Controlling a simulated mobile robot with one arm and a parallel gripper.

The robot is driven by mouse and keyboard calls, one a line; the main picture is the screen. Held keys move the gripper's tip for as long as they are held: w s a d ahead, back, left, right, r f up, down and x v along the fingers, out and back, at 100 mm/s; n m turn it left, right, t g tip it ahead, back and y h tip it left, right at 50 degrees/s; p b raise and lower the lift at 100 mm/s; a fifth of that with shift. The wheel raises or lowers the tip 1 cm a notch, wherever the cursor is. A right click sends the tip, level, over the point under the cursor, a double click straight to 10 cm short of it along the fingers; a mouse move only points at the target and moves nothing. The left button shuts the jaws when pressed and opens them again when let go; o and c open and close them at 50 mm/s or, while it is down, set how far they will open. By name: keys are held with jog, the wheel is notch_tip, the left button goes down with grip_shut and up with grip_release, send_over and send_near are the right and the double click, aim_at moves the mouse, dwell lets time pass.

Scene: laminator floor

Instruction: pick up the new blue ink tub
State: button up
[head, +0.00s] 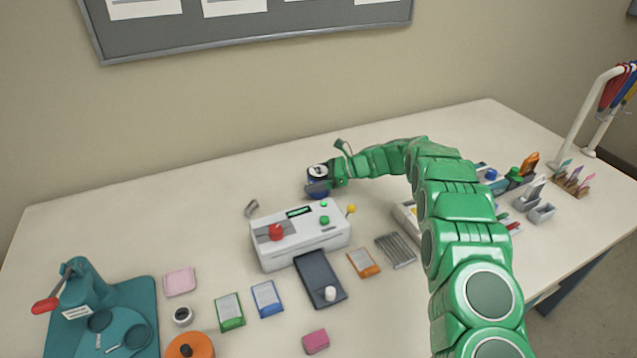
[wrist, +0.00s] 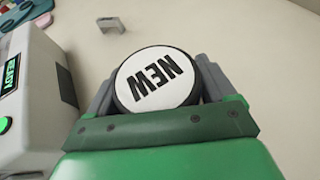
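The new blue ink tub (head: 316,188) stands upright behind the white machine in the head view, with a dark blue side and a white top. In the wrist view its round white lid (wrist: 157,78) reads "NEW". My gripper (head: 322,187) reaches it from the right, low over the table. In the wrist view its grey fingers lie against both sides of the tub, so it looks shut on it. The fingertips are partly hidden by the lid. I see no clear gap between the tub and the table.
The white machine (head: 300,235), with a red knob and a yellow-tipped lever, stands close in front of the tub. A small grey bracket (head: 251,208) lies left of the tub. A teal press (head: 110,320) and several coloured packets lie nearer the front. The table behind the tub is clear.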

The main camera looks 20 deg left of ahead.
jog(key=c, duration=0.8)
jog(key=shift+r, duration=0.15)
